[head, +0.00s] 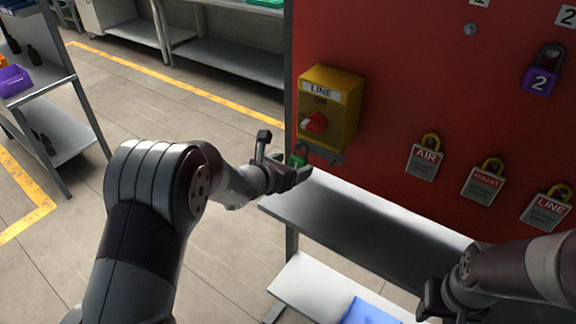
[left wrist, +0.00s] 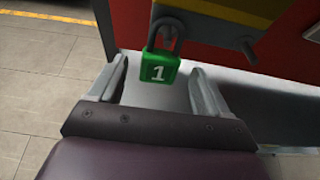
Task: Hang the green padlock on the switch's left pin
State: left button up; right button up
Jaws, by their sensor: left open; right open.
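The yellow switch (head: 328,108) with a red knob (head: 314,123) is fixed to the red panel. The green padlock (head: 298,158) is upright just below its left side; in the left wrist view the padlock (left wrist: 158,72) shows a white "1". Its grey shackle (left wrist: 165,36) reaches up to the switch's underside, where the left pin would be; whether it is around the pin I cannot tell. The right pin (left wrist: 248,52) is bare. My left gripper (head: 286,170) is open, its fingers apart on either side of and below the padlock. My right gripper (head: 450,303) is open and empty at lower right.
A grey shelf (head: 370,222) runs below the panel. A blue item (head: 372,311) lies lower down. Open floor is at left.

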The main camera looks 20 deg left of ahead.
pick_arm(q)
jog(key=b+v, duration=0.1)
jog(key=v, duration=1.2)
jog(key=s+f+m+g+y, duration=0.1)
jog(key=s+f+m+g, duration=0.2)
jog(key=m, duration=0.7)
jog(key=s+d+f+m+g+y, duration=0.1)
jog(key=s+f+m+g+y, duration=0.1)
jog(key=s+f+m+g, duration=0.2)
jog(key=s+d+f+m+g+y, duration=0.1)
jog(key=s+f+m+g, duration=0.3)
jog(key=m, duration=1.4)
jog(key=s, duration=0.4)
jog(key=shift+y, duration=0.3)
jog(key=shift+f, duration=0.1)
